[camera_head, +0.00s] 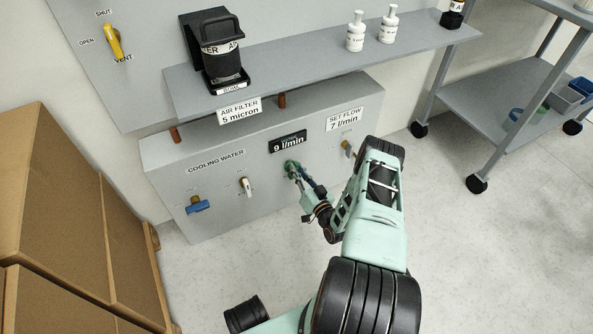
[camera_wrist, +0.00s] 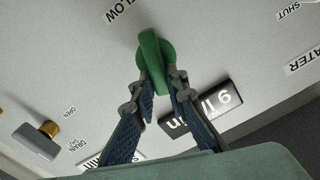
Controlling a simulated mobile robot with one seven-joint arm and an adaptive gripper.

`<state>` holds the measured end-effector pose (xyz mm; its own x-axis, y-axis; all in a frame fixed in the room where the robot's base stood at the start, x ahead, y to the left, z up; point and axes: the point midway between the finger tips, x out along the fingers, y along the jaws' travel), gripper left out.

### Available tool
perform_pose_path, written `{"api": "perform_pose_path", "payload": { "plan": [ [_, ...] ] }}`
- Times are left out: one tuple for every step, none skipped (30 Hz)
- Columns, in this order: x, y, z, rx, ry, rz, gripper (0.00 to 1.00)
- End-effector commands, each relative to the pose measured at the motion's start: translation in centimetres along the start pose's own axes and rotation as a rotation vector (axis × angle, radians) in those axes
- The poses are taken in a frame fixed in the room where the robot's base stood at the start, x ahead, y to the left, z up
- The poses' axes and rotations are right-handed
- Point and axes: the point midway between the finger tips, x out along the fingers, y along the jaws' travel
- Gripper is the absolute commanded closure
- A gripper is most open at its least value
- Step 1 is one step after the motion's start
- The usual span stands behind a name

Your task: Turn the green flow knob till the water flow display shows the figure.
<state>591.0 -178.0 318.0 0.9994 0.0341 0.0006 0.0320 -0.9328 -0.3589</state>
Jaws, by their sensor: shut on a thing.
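The green flow knob (camera_head: 291,167) is on the front of the grey cooling water panel (camera_head: 222,205), below the black water flow display (camera_head: 288,142), which reads 9 l/min. A sign (camera_head: 345,119) on the panel reads SET FLOW 7 l/min. My gripper (camera_head: 298,175) reaches the knob from the right. In the wrist view the knob (camera_wrist: 151,57) has a raised bar over a round base, and my gripper (camera_wrist: 162,82) is shut on the bar's lower end. The display (camera_wrist: 201,107) shows upside down behind one finger and is partly covered.
On the panel are a blue-handled valve (camera_head: 198,205), a white-handled valve (camera_head: 246,187) and a brass drain valve (camera_head: 347,148). A shelf (camera_head: 320,55) above holds an air filter (camera_head: 220,55) and two white bottles (camera_head: 372,30). Cardboard boxes (camera_head: 60,210) stand left; a grey cart (camera_head: 500,95) stands right.

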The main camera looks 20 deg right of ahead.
Motion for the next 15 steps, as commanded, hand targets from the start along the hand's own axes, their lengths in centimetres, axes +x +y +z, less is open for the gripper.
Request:
{"api": "perform_pose_path", "payload": {
  "plan": [
    [0.1, 0.12, -0.03, 0.033, 0.001, 0.001, 1.0],
    [0.1, 0.17, -0.03, 0.054, 0.001, 0.001, 1.0],
    [0.09, 0.23, -0.02, 0.081, 0.0, 0.001, 1.0],
    [0.09, 0.27, -0.01, 0.101, 0.0, 0.001, 1.0],
    [0.09, 0.31, 0.0, 0.12, 0.0, 0.001, 1.0],
    [0.09, 0.35, 0.01, 0.144, 0.0, 0.001, 1.0],
    [0.09, 0.38, 0.02, 0.161, 0.0, 0.001, 1.0],
    [0.09, 0.4, 0.02, 0.177, 0.0, 0.001, 1.0],
    [0.1, 0.43, 0.03, 0.196, 0.0, 0.001, 1.0],
    [0.1, 0.45, 0.04, 0.21, 0.0, 0.001, 1.0],
    [0.1, 0.46, 0.04, 0.222, 0.0, 0.001, 1.0],
    [0.11, 0.47, 0.05, 0.237, 0.0, 0.001, 1.0],
    [0.12, 0.48, 0.05, 0.247, 0.0, 0.001, 1.0],
    [0.12, 0.49, 0.06, 0.255, 0.0, 0.001, 1.0],
    [0.12, 0.5, 0.07, 0.265, 0.0, 0.0, 1.0]
  ]
}}
